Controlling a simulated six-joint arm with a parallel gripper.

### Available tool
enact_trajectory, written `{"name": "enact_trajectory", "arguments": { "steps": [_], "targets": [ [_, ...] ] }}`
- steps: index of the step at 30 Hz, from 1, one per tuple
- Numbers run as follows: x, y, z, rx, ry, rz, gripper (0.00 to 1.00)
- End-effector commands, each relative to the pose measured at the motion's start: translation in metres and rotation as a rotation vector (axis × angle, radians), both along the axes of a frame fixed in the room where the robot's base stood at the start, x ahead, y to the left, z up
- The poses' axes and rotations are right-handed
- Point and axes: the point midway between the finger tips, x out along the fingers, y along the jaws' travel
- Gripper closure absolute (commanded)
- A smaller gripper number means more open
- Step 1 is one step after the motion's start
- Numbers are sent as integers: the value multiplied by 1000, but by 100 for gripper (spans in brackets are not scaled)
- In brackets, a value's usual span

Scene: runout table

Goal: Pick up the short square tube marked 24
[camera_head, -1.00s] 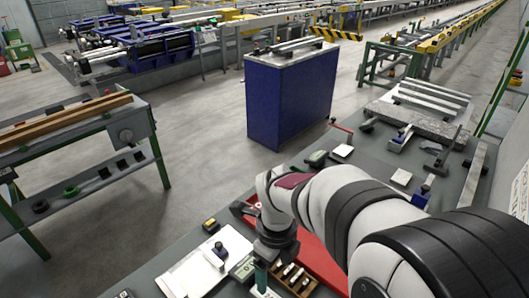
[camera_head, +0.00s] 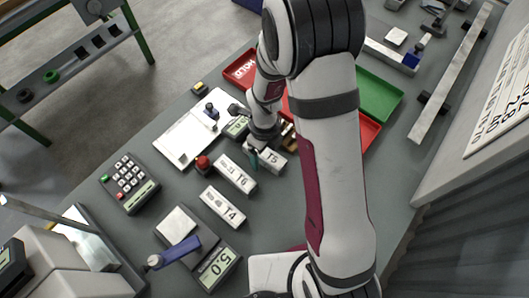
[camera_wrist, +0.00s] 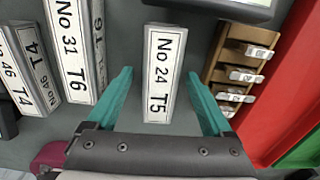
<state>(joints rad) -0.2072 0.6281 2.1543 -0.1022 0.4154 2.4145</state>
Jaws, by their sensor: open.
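The short square tube marked No 24 T5 (camera_wrist: 163,80) lies on the grey table in the wrist view, its label facing up. My gripper (camera_wrist: 160,74) is open, with one teal finger on each side of the tube and a gap on both sides. No contact shows. In the head view the T5 tube (camera_head: 273,159) is partly hidden by my gripper (camera_head: 254,160). Tubes marked No 31 T6 (camera_wrist: 72,50) and No 46 T4 (camera_wrist: 15,75) lie to the left in the wrist view.
A wooden rack (camera_wrist: 228,75) with small labelled pieces stands just right of the tube, beside a red tray (camera_wrist: 268,100). A green tray (camera_head: 378,97) lies farther right. The keypad device (camera_head: 129,183) and the display reading 5.0 (camera_head: 217,270) stand toward the left and front.

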Motion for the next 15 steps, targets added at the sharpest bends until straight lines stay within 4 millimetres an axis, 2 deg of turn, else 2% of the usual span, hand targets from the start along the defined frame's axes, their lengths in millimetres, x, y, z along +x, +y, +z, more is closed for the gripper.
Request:
{"name": "enact_trajectory", "arguments": {
  "steps": [1,2,12,15],
  "targets": [
    [0,0,0,0,0,0,19],
    [0,0,0,0,0,0,24],
    [0,0,1,0,0,0,85],
    [0,0,1,0,0,0,100]
  ]
}}
